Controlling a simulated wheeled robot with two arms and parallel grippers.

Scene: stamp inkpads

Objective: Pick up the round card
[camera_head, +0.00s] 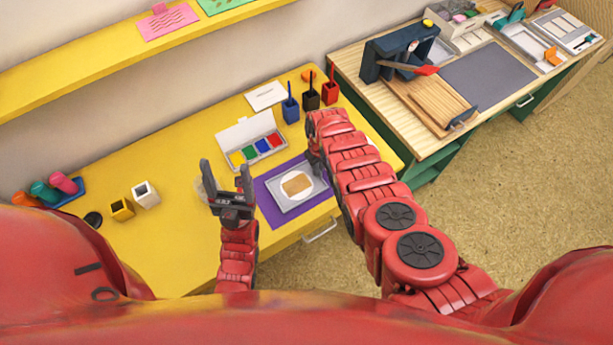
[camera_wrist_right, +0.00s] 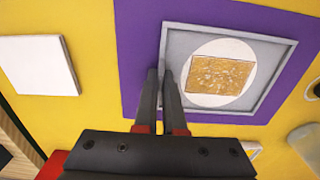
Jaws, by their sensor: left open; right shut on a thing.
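The round card (camera_wrist_right: 215,47) is white and bears a gold-brown rectangle (camera_head: 297,184). It lies in a shallow grey square tray (camera_head: 276,206) on a purple mat (camera_head: 266,205). My right gripper (camera_head: 318,161) is at the right side of the tray in the head view. In the right wrist view its fingers (camera_wrist_right: 161,72) are close together over the tray's near side wall, one on each side, so it looks shut on the rim; the fingertips are apart from the card. My left gripper (camera_head: 225,166) is open and empty, left of the mat.
On the yellow table stand a paint box (camera_head: 250,143) and blue, black and red brush pots (camera_head: 311,99). Yellow and white cups (camera_head: 146,194) stand at the left. A wooden workbench (camera_head: 465,75) adjoins at the right. The table between cups and mat is mostly clear.

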